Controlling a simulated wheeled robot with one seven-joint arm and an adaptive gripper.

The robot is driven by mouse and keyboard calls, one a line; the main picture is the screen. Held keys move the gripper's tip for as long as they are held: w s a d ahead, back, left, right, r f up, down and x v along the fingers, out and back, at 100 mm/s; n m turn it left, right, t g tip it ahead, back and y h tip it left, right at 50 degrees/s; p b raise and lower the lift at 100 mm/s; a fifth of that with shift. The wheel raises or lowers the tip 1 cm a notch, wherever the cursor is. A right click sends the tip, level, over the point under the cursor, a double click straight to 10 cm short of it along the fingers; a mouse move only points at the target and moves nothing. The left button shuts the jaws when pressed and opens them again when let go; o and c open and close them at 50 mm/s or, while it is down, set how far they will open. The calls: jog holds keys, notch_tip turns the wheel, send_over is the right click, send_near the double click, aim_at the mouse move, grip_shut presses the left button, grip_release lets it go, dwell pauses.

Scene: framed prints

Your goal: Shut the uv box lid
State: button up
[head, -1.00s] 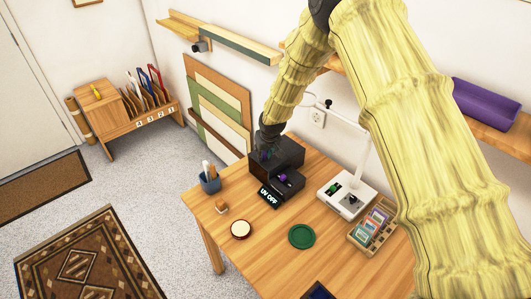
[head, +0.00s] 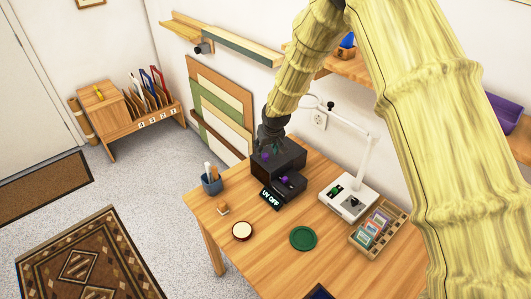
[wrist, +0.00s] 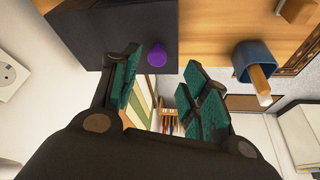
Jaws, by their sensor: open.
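The uv box (head: 283,160) is black and stands at the back left of the wooden table, with a lit "UV OFF" display (head: 271,200) at its front. A purple knob (head: 285,180) is on its lower front part. A second purple spot shows by my gripper. My gripper (head: 268,150) is at the left top of the box. In the wrist view my gripper (wrist: 168,88) is open, its green-padded fingers apart with nothing between them. A dark panel of the box (wrist: 115,35) with a purple knob (wrist: 157,52) lies just beyond the fingers. I cannot tell the lid's exact angle.
A blue pen cup (head: 212,184) stands left of the box; it also shows in the wrist view (wrist: 255,62). A white lamp base (head: 347,202) and a wooden slide tray (head: 378,228) are to the right. A green disc (head: 303,238) and a round cream-topped item (head: 242,231) lie in front.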

jog(key=v, duration=0.6)
jog(key=shift+s+r, duration=0.25)
jog(key=shift+r, duration=0.1)
